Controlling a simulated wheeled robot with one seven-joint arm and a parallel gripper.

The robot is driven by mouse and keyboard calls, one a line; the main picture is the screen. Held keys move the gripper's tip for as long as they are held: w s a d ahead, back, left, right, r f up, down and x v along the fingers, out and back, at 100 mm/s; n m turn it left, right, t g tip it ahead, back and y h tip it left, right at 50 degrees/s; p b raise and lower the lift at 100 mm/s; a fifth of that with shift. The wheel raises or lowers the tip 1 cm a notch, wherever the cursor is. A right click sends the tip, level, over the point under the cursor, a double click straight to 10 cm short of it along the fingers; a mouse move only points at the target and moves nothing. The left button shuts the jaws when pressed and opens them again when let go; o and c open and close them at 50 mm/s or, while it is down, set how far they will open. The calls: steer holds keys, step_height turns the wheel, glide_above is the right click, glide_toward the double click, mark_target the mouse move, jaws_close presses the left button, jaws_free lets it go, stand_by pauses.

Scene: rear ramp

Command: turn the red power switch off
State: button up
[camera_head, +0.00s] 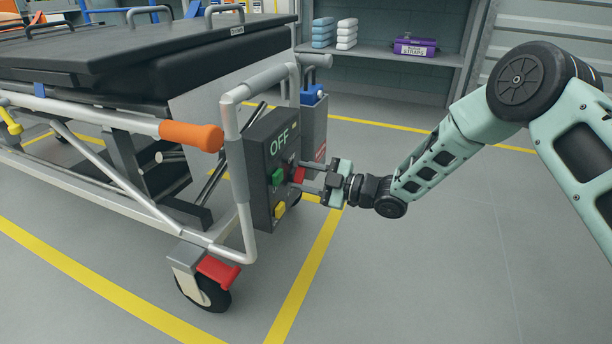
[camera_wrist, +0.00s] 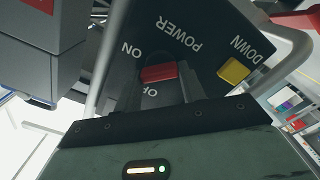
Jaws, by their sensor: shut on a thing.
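The dark control box (camera_head: 262,160) is on the end frame of the stretcher-like cart, with "OFF" in pale green letters near its top. The red power switch (camera_head: 299,174) is on the box's right side. It also shows in the wrist view (camera_wrist: 158,73) beside the words "POWER" and "ON", with a partly hidden "OF…" below it. My gripper (camera_head: 303,178) reaches in from the right and is shut on the red switch. The fingers hide the switch's lower part in the wrist view, so its exact setting cannot be told.
A green button (camera_head: 278,176) and a yellow button (camera_head: 280,210) are close by on the box; the yellow one is by "DOWN". A grey bent handle tube (camera_head: 236,170) and an orange grip (camera_head: 192,135) are to the left.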

steer(key=n, duration=0.4)
steer(key=shift+s+f+n, duration=0.1)
steer(key=shift+f+n, duration=0.05)
steer(key=shift+n, duration=0.15)
steer(key=n+b, duration=0.1)
steer(key=n, duration=0.3)
steer(key=shift+f+n+b, duration=0.1)
steer(key=shift+n+b, duration=0.2)
steer(key=shift+b, duration=0.05)
steer(key=o, duration=1)
steer(key=shift+s+d, duration=0.1)
steer(key=shift+s+d+p, duration=0.1)
steer(key=shift+d+p, duration=0.2)
steer(key=p+v, duration=0.6)
steer(key=v, duration=1)
steer(key=shift+s+d+p, duration=0.1)
steer(key=shift+d+p, duration=0.2)
steer(key=shift+p, duration=0.05)
